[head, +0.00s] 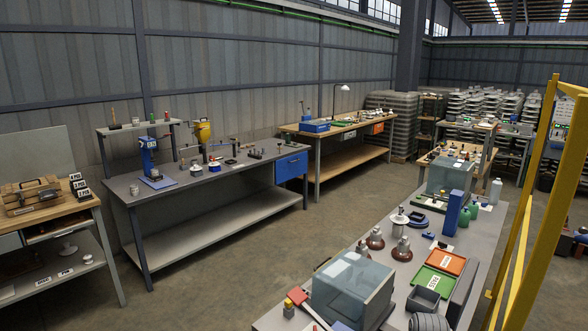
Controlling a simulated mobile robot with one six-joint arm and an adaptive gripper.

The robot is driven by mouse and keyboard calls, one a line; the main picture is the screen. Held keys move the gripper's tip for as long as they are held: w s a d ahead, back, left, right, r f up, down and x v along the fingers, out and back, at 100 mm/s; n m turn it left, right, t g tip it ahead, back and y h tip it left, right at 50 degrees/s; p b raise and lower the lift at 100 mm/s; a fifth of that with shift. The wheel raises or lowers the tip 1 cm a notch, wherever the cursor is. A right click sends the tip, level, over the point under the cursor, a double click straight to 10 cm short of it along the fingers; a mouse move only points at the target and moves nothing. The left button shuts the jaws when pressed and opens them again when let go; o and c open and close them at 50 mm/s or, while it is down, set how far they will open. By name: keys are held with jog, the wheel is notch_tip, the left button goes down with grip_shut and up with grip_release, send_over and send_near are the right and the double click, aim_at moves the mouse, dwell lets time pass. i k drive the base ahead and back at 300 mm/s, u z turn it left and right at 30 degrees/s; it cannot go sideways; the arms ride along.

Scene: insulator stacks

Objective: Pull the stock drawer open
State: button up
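No drawer carries a readable stock label, so I cannot tell which one is the stock drawer. A blue drawer unit (291,166) hangs under the right end of the long grey workbench (225,172) and looks shut. A small orange front (377,128) shows at the right end of the wooden bench (345,130) farther back; it is too small to tell whether it is a drawer. A grey front (10,243) shows under the wooden-topped bench (60,207) at the left edge. My gripper is not in view.
A front bench (480,235) holds a clear-sided box (352,290), brown insulators (375,238), an orange tray (445,262) and a green tray (432,285). A yellow frame (545,200) stands at right. Open floor (225,260) lies between the benches.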

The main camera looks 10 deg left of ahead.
aim_at(285, 168)
jog(key=u, duration=1.85)
jog(key=i, duration=2.85)
